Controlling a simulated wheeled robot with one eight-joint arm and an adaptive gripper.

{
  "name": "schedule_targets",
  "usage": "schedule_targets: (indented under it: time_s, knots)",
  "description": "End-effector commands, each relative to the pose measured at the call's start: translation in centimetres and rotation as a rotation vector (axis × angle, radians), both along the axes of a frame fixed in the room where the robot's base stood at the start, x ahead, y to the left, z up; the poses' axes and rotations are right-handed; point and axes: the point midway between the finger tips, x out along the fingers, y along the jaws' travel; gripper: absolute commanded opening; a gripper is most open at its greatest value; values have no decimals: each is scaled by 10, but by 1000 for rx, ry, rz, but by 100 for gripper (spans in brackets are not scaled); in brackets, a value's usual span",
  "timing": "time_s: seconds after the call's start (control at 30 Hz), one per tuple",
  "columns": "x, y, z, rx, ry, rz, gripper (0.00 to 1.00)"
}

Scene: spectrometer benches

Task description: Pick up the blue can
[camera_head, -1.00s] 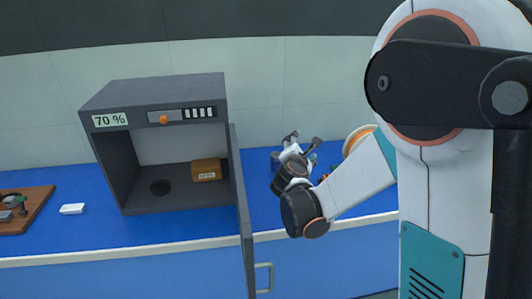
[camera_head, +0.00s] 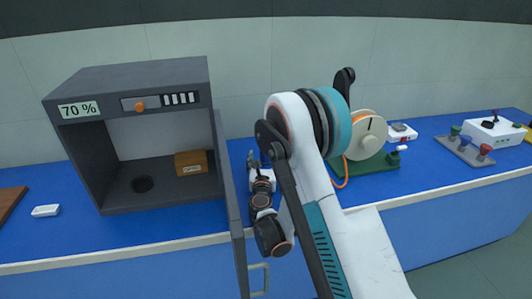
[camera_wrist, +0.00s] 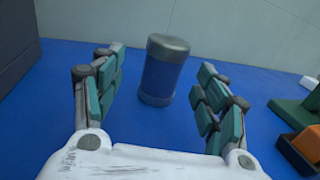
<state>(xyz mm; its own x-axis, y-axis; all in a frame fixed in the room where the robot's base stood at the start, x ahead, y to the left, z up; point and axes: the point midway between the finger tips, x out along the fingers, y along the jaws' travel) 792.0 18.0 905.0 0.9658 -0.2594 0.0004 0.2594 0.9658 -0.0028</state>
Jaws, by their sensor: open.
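The blue can (camera_wrist: 160,80) stands upright on the blue bench top (camera_wrist: 130,125) in the wrist view. It has a dark blue body with a grey lid and a grey base. My gripper (camera_wrist: 160,80) is open, with its teal-padded fingers spread on either side of the view and the can ahead, between them in the picture. I see no finger touching it. In the head view my gripper (camera_head: 254,160) is over the bench just right of the grey cabinet's open door, and the can is mostly hidden behind my arm.
The grey cabinet (camera_head: 80,160) marked 70 % stands open at left, holding a brown box (camera_head: 191,162); its door (camera_head: 228,180) juts forward beside my arm. A green stand with a spool (camera_head: 367,136) is at right. Farther right is a rack of coloured knobs (camera_head: 464,148).

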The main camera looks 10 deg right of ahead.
Motion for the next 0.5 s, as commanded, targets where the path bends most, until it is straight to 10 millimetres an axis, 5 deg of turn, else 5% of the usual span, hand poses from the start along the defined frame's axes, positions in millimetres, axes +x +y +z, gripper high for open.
schedule_targets:
  time_s: [0.5]
  knots:
    - [52,-20,5,2,0,0,67]
